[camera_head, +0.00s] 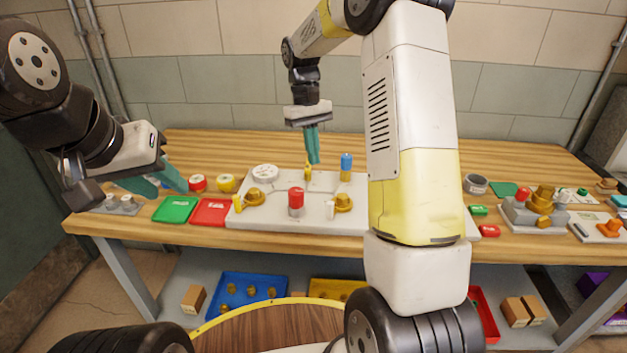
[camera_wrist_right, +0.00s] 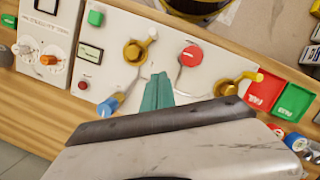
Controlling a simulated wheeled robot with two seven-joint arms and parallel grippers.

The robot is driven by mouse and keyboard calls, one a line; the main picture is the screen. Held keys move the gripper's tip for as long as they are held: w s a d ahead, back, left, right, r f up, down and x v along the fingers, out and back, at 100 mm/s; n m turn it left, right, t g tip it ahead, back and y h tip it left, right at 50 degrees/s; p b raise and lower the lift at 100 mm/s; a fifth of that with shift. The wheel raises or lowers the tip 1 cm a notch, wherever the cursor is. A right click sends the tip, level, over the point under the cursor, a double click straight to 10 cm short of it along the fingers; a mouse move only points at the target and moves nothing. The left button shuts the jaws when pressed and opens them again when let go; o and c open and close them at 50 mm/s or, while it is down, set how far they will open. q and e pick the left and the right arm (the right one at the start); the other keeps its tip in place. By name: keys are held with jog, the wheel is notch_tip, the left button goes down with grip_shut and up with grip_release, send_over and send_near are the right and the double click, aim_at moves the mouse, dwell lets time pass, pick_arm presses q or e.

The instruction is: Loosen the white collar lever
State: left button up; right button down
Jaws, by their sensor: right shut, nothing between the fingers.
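The white collar lever (camera_head: 330,210) is a short white-tipped handle on a brass collar (camera_head: 343,203), at the front right of the pale valve board (camera_head: 270,215). In the right wrist view the white tip (camera_wrist_right: 152,34) stands beside its brass collar (camera_wrist_right: 134,53). My right gripper (camera_head: 314,160) hangs over the back of the board, its teal fingers (camera_wrist_right: 158,77) together and empty, apart from the lever. My left gripper (camera_head: 160,184) is at the left end of the bench, fingers apart and empty, far from the lever.
A second brass collar with a yellow lever (camera_head: 237,203) sits at the board's left. A red knob (camera_head: 296,203) stands between the collars; a blue knob (camera_head: 347,166) is behind. Green (camera_head: 175,209) and red (camera_head: 211,212) trays lie left.

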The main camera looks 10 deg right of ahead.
jog(key=x, duration=0.9)
jog(key=shift+s, duration=0.1)
jog(key=shift+s+d+r, duration=0.15)
jog(key=shift+s+d, duration=0.05)
jog(key=shift+s, duration=0.4)
jog(key=shift+s+d+r, duration=0.15)
jog(key=shift+s+d, duration=0.1)
jog(key=shift+s, duration=0.4)
jog(key=shift+s+d, duration=0.15)
jog(key=shift+s, duration=0.4)
jog(key=shift+s+n, duration=0.25)
jog(key=shift+n, duration=0.35)
jog(key=shift+s+d+n+h, duration=0.2)
jog(key=shift+s+n, duration=0.1)
jog(key=shift+n, duration=0.3)
jog(key=shift+s+d+n+h, duration=0.2)
jog(key=shift+s+n, duration=0.1)
jog(key=shift+n, duration=0.3)
jog(key=n, duration=0.1)
jog(key=s+n, duration=0.1)
jog(key=shift+d+n+t+h, duration=0.3)
jog(key=shift+d+n+t, duration=0.05)
jog(key=shift+n+t, duration=0.05)
jog(key=d+n, duration=0.1)
jog(key=n, duration=0.1)
jog(key=s+d+n+t, duration=0.1)
jog(key=n, duration=0.1)
jog(key=shift+n, duration=0.3)
jog(key=shift+s+d, duration=0.1)
jog(key=shift+d, duration=0.25)
